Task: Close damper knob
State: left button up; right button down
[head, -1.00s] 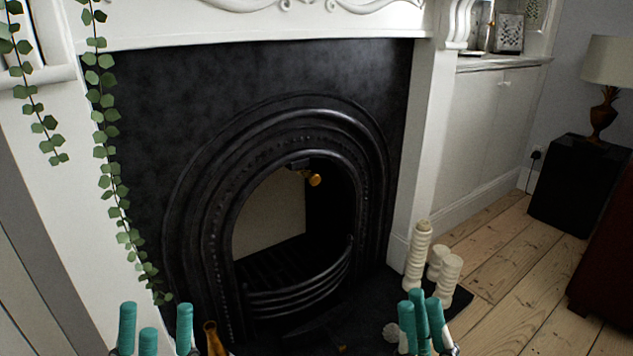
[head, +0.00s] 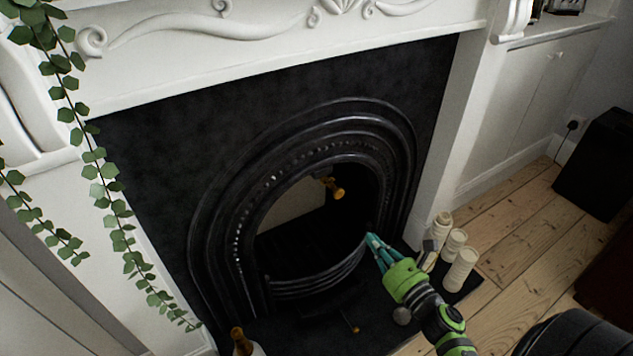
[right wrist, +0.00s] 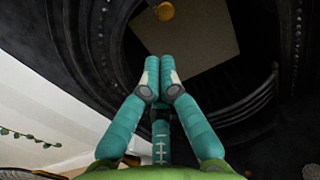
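The damper knob (head: 336,190), a small gold knob, sticks out under the top of the black fireplace's arched opening (head: 300,205). It also shows at the top edge of the right wrist view (right wrist: 165,11). My right gripper (head: 371,240), green with teal fingers, is at the lower right of the opening, below and to the right of the knob and apart from it. In the right wrist view its fingers (right wrist: 160,68) are drawn together with nothing between them, pointing toward the knob. My left gripper is not in view.
A curved black grate (head: 318,285) crosses the bottom of the opening. Several cream candles (head: 455,245) stand on the hearth at the right, close to my right gripper. A bottle (head: 240,340) is at the front left. An ivy garland (head: 100,190) hangs at the left.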

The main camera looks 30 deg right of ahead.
aim_at(336, 196)
jog(key=w, duration=1.3)
jog(key=shift+w+a+r, duration=0.1)
jog(key=shift+w+a, duration=0.1)
jog(key=shift+w, duration=0.1)
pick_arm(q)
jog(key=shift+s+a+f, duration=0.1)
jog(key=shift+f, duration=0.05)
pick_arm(e)
jog(key=shift+w, duration=0.15)
jog(key=shift+w, duration=0.3)
jog(key=w+b, duration=0.2)
jog(key=w, duration=0.1)
jog(key=shift+w+a, duration=0.15)
jog(key=shift+a, duration=0.05)
jog(key=shift+w, duration=0.35)
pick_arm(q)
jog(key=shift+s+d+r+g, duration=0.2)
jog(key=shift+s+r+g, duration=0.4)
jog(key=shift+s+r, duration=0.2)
pick_arm(e)
jog(key=shift+r, duration=0.25)
jog(key=shift+w, duration=0.1)
